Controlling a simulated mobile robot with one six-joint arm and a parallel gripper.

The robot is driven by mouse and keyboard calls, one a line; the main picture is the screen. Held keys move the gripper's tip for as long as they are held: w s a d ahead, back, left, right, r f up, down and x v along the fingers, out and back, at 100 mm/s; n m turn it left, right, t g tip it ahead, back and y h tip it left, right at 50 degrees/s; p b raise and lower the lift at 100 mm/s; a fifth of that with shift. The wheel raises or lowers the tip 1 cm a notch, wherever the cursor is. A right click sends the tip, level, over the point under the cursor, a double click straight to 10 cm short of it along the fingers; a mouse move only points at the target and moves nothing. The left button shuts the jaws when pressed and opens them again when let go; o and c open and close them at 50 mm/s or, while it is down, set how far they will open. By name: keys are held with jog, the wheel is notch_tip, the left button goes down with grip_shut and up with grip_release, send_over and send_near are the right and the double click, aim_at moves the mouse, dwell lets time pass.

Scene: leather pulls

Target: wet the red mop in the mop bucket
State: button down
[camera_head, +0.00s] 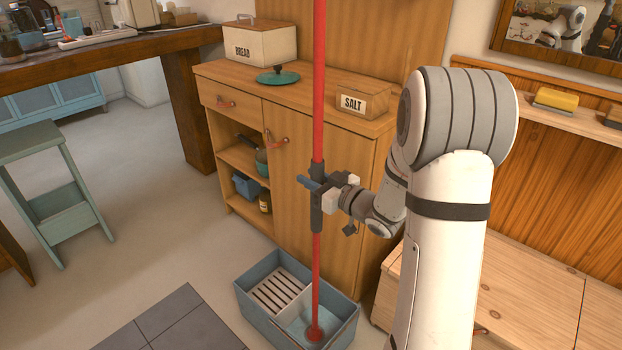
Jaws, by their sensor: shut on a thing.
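The red mop (319,90) stands nearly upright in the middle of the view, its long red handle running out of the top of the picture. My gripper (318,188) is shut on the mop's dark grip sleeve, in front of the cabinet. The blue-grey mop bucket (252,306) stands on the floor below, with a slatted wringer on its left side and pale blue water on its right side. The mop's lower end is inside the right compartment, at the water. Whether it touches the bottom cannot be told.
A wooden cabinet (318,217) with red pulls stands just behind the mop, bearing a bread box (262,44) and a salt box (349,101). A wooden chest (520,300) is at right. A green stool (62,192) is at left. Floor between stool and bucket is clear.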

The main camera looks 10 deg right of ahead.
aim_at(323, 68)
jog(key=shift+r+p, duration=0.65)
jog(key=shift+r, duration=0.3)
notch_tip(323, 68, up, 25)
jog(key=p, duration=1.8)
jog(key=shift+r, duration=0.1)
jog(key=shift+w, duration=0.1)
